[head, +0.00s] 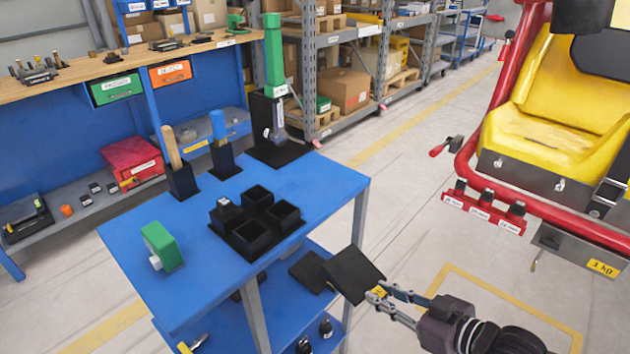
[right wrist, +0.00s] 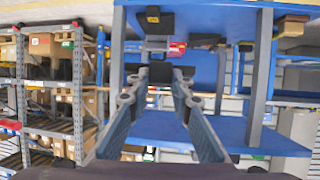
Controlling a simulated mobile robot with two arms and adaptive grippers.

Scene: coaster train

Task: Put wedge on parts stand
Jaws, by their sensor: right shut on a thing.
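My right gripper (head: 377,295) reaches in from the lower right, just off the near right corner of the blue table. It is shut on a tilted black piece with a yellow mark, which I take to be the wedge (head: 352,273). In the right wrist view, a dark block (right wrist: 160,73) shows between the fingertips (right wrist: 165,82). On the blue tabletop stands a black holder with several square cups (head: 250,238), which may be the parts stand; I cannot tell for sure. My left gripper is out of view.
The blue table (head: 325,185) also bears a green block (head: 160,247), two tool holders and a tall green-handled tool (head: 274,60). Its lower shelf (head: 285,310) holds dark parts. A red frame with a yellow seat (head: 550,105) stands right. Open floor lies between them.

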